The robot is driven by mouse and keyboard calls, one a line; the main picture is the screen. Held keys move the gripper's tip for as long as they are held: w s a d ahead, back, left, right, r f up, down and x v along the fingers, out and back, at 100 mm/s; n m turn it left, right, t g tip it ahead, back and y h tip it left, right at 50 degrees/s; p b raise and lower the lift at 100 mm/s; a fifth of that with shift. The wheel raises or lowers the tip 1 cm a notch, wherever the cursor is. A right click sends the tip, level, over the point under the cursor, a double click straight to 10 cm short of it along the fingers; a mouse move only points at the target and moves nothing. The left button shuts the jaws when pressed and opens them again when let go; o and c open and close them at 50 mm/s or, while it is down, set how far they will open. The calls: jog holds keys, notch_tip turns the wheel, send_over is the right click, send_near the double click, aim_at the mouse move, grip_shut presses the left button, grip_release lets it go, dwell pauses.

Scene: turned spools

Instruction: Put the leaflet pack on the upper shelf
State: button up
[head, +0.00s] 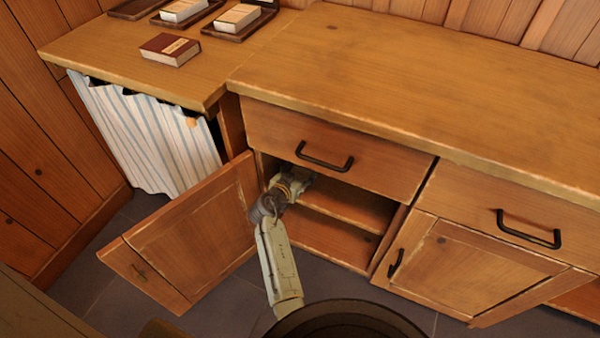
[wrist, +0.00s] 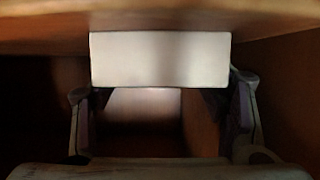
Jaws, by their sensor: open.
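My gripper (head: 298,178) reaches through the open cabinet door into the upper space, above the inner shelf (head: 345,208). Its tips are hidden under the drawer front in the head view. In the wrist view my gripper (wrist: 162,90) is open, with one finger on each side. A plain pale block, which looks like the leaflet pack (wrist: 160,58), lies ahead at the fingertips, against a wooden board at the top of the picture. I see no finger pressed on it. The head view does not show this block.
The cabinet door (head: 195,230) stands open left of my arm. A drawer front (head: 325,150) is just above the opening. A dark red pack (head: 170,48) lies on the left counter, near trays holding pale packs (head: 237,18). The right counter top (head: 420,80) is clear.

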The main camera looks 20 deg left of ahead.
jog(key=shift+r+p, duration=0.25)
jog(key=shift+p, duration=0.05)
jog(key=p+v, duration=0.3)
jog(key=v, duration=0.9)
